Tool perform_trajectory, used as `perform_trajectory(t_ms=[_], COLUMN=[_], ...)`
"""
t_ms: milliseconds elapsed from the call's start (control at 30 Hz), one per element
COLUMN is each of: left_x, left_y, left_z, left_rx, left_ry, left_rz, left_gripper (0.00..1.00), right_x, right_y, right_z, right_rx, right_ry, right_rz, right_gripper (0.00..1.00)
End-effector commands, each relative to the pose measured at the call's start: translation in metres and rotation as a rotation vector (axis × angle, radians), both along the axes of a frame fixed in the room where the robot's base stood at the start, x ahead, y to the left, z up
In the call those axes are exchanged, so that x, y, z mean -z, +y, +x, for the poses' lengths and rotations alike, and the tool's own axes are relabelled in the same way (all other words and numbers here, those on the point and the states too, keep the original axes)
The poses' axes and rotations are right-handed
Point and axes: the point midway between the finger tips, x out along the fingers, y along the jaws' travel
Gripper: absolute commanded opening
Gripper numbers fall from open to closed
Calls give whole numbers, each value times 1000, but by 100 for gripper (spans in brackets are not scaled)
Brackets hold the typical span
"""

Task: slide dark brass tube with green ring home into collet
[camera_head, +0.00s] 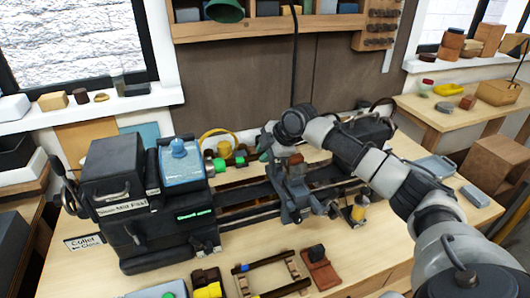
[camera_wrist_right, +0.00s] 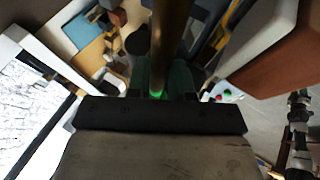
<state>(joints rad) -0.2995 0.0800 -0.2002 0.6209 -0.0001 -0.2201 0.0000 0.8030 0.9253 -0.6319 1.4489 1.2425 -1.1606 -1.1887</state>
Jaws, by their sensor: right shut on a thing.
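My right gripper (camera_head: 263,146) reaches over the back of the lathe, to the right of its headstock (camera_head: 180,215). In the right wrist view the gripper (camera_wrist_right: 160,84) is shut on a dark brass tube (camera_wrist_right: 171,35). The tube runs away from between the fingers toward the top of that view. A bright green spot (camera_wrist_right: 157,94), perhaps part of its green ring, shows at the fingers. In the head view a green piece (camera_head: 219,164) shows just right of the headstock. The collet cannot be made out clearly, nor how deep the tube sits. My left gripper is not seen.
The lathe's carriage (camera_head: 290,190) stands on the bed just in front of my right arm. A "Collet Close" sign (camera_head: 85,242) lies left of the headstock. A wooden frame (camera_head: 270,275) and small blocks lie on the bench front. A yellow loop (camera_head: 215,136) stands behind the lathe.

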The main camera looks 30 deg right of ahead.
Motion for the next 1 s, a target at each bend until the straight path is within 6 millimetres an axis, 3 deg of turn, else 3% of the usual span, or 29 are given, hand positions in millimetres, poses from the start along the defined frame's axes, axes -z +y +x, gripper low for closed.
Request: perform_trajectory(t_ms=[1000], left_x=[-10], left_y=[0], left_z=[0], left_rx=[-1], left_ry=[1], left_rz=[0], left_gripper=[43], right_x=[-1], right_y=[8], right_z=[2], right_rx=[-1], right_ry=[-1], right_rz=[0], right_gripper=[0])
